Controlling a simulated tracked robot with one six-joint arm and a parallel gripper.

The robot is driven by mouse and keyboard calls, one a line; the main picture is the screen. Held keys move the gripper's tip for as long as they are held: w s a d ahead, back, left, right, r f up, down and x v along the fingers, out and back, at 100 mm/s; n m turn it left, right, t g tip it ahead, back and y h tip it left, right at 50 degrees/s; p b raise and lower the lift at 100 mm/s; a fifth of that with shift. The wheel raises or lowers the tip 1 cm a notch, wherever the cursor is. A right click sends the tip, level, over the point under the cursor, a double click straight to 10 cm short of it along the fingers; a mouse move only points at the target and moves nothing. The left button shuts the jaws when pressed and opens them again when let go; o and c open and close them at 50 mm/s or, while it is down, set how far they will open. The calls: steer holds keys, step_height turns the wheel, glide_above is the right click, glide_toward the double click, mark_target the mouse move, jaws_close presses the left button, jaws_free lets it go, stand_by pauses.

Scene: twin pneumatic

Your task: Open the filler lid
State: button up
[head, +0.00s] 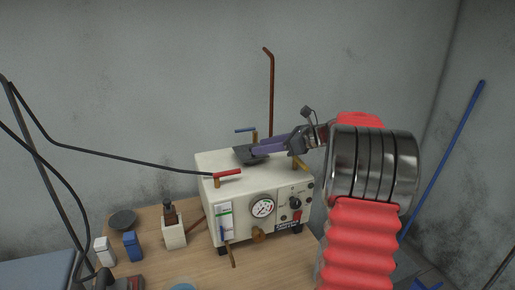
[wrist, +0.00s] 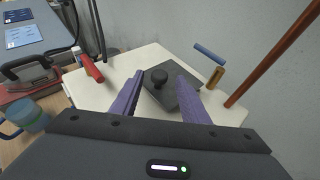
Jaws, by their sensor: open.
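The filler lid (wrist: 181,98) is a dark grey square plate with a round black knob (wrist: 158,77). It appears to lie flat on top of the cream machine (wrist: 124,67); the machine also shows in the head view (head: 207,163). My gripper (wrist: 160,80) is open, with one purple finger to each side of the knob in the wrist view. Whether the fingers touch the knob or lid I cannot tell. In the head view my gripper (head: 253,151) reaches from the right over the machine top and partly hides the lid (head: 241,156).
A red-handled valve (wrist: 92,67) stands left on the machine top, a blue-handled valve (wrist: 209,54) right. A brown pipe (head: 271,90) rises behind. A pressure gauge (head: 262,207) is on the machine's front. Small containers, including a blue one (head: 132,246), stand left on the wooden table.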

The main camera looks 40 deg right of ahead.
steer(key=shift+x, duration=1.35)
jaws_close()
steer(key=shift+a, duration=0.1)
